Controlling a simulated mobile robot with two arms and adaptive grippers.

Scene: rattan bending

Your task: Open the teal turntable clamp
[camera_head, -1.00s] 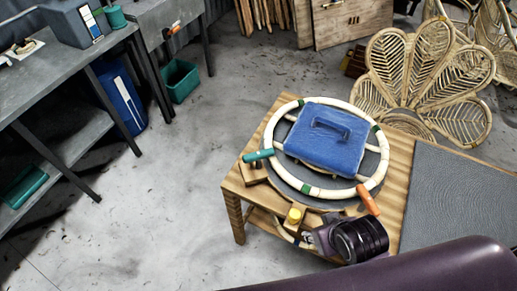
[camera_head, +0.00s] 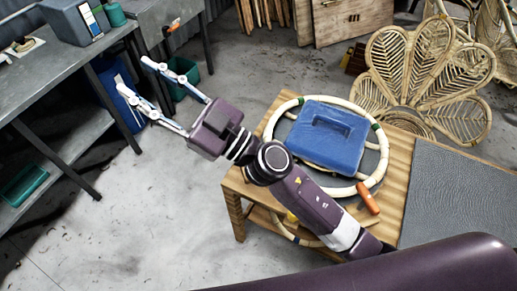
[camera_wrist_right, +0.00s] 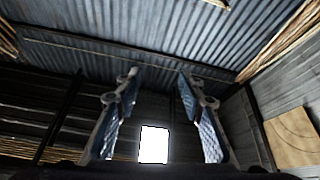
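A cream ring (camera_head: 383,152) with green bands lies on the round turntable on a wooden table. A blue block (camera_head: 345,138) sits on top of it. The teal clamp, seen earlier at the ring's left edge, is hidden behind my right arm. An orange clamp handle (camera_head: 368,199) shows at the ring's lower right. My right gripper (camera_head: 131,72) is open and empty, left of the table and well apart from the turntable. In the right wrist view, its fingers (camera_wrist_right: 158,75) stand apart with nothing between them. My left gripper is not in view.
A grey workbench (camera_head: 60,75) stands at the left, with a blue container (camera_head: 122,103) and a teal bin (camera_head: 186,78) on the floor near it. A rattan chair back (camera_head: 430,75) stands behind the table. A grey mat (camera_head: 455,195) covers the table's right part.

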